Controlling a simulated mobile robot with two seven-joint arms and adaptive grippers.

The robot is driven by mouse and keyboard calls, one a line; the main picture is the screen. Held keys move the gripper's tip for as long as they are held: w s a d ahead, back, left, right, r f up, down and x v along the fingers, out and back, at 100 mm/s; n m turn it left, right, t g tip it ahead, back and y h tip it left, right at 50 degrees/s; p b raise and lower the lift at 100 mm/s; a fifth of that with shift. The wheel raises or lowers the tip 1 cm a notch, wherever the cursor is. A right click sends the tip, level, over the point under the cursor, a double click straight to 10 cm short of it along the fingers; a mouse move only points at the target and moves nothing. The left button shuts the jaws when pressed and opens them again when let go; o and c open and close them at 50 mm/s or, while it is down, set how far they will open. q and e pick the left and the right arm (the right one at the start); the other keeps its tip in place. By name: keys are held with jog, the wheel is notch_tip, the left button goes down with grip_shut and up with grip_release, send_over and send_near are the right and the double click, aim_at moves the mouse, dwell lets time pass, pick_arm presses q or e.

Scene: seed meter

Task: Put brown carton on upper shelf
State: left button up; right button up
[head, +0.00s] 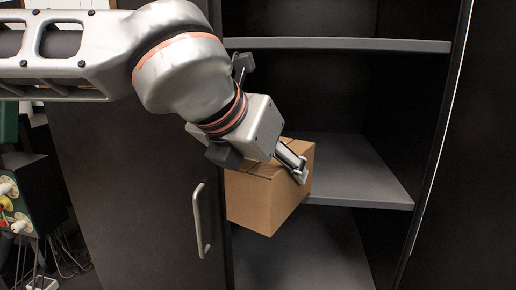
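The brown carton (265,203) is a small cardboard box in the middle of the head view, tilted a little, in front of the open cabinet. My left gripper (296,172) comes in from the upper left and has a finger against the carton's upper side; its other finger is mostly hidden behind the wrist. It appears shut on the carton, holding it off any surface. The upper shelf (340,44) is a grey board above and behind the carton. A lower shelf (365,180) lies behind and right of the carton. My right gripper is not in view.
A dark cabinet door with a silver handle (201,220) stands left of the opening. The cabinet's right side edge (437,150) bounds it. The visible shelf surfaces look bare. Equipment with cables (30,195) stands at the far left.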

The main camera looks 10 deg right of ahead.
pick_arm(q)
jog(key=shift+w+d+r, duration=0.2)
jog(key=shift+w+d, duration=0.05)
jog(key=shift+w, duration=0.05)
jog(key=w+d+p, duration=0.1)
jog(key=w+d, duration=0.1)
jog(key=w, duration=0.1)
jog(key=w+d+p, duration=0.1)
jog(key=w+d, duration=0.2)
jog(key=w, duration=0.1)
jog(key=w+d+p, duration=0.1)
jog(key=w+d, duration=0.2)
jog(key=shift+w+d, duration=0.2)
jog(key=shift+w, duration=0.1)
jog(key=shift+w+d+f+p, duration=0.25)
jog(key=shift+w+d+p, duration=0.05)
jog(key=shift+w+d, duration=0.35)
jog(key=shift+w+d+f+p, duration=0.3)
jog(key=shift+w+d, duration=0.25)
jog(key=shift+w, duration=0.2)
jog(key=shift+a+f, duration=0.1)
jog(key=shift+f, duration=0.2)
jog(key=shift+f, duration=0.15)
jog(key=o, duration=1.7)
